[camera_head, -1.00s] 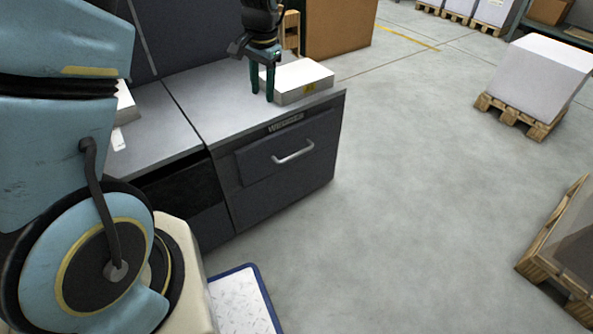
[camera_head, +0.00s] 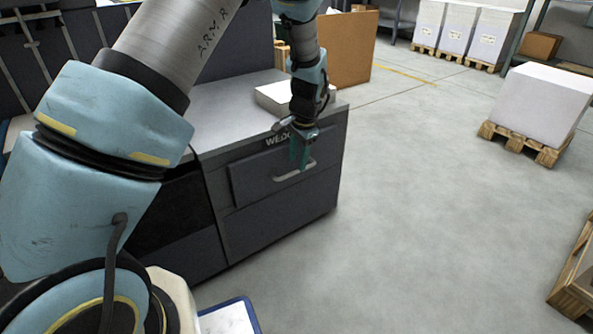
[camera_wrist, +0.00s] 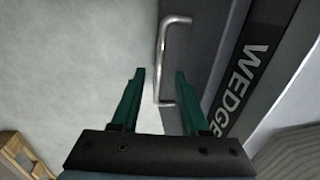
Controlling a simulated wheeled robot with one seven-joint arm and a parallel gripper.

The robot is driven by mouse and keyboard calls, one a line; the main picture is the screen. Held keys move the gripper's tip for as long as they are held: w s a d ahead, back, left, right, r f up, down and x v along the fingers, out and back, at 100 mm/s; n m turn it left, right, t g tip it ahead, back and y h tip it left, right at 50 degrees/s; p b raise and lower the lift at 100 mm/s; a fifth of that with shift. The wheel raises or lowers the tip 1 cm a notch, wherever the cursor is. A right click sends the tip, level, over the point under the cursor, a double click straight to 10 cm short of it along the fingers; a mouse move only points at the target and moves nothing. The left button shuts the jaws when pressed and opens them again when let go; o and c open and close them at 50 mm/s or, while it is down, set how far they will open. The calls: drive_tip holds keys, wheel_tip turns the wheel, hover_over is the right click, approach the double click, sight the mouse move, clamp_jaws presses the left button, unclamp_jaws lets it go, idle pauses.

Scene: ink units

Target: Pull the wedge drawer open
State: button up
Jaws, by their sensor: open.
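The wedge drawer (camera_head: 252,187) is a dark grey front in the right part of the cabinet and looks shut. Its pale bar handle (camera_head: 288,177) is partly behind my fingers in the head view. My gripper (camera_head: 300,160) points down at the drawer front, with its green fingers open and empty. Whether the fingers are level with the handle in depth is hard to tell. The WEDGE label (camera_wrist: 240,85) is right of the handle there.
A white stack or box (camera_head: 272,97) sits on the grey cabinet top (camera_head: 215,110), close behind my arm. A dark open bay (camera_head: 175,210) is left of the drawer. The floor (camera_head: 420,200) before the drawer is clear. Pallets with loads (camera_head: 540,105) stand at right.

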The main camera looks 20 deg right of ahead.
sight(296, 171)
drive_tip(key=shift+w+a+f+b, duration=0.1)
drive_tip(key=shift+w+f+b, duration=0.05)
drive_tip(key=shift+f, duration=0.65)
drive_tip(key=shift+w+f+b, duration=0.15)
drive_tip(key=shift+f, duration=0.65)
clamp_jaws()
